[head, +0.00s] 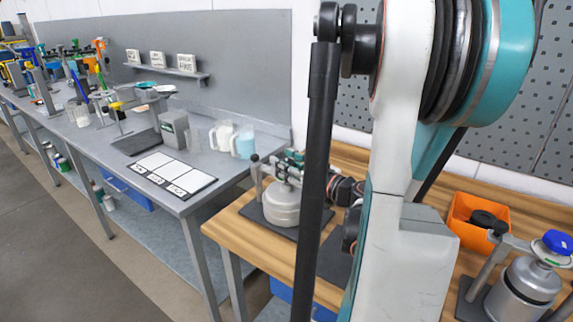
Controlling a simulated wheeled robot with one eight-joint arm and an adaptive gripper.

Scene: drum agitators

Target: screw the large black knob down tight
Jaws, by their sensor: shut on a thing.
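A squat grey drum (284,206) stands on a dark base plate (251,212) on the wooden bench. A thin post (258,180) with a dark ball top rises at its left. My gripper (286,167) reaches in from the right, at the top of this drum, behind my own arm. Its fingers are closed at the drum's top, where the large black knob sits. The knob is almost wholly covered by the fingers, so its thread and any gap beneath it cannot be made out.
An orange bin (462,218) with black round parts (483,218) stands on the wooden bench. At the right is another drum (524,288) with a blue knob (557,242). A long grey bench (222,177) with jugs (221,134) runs left. My arm hides the middle.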

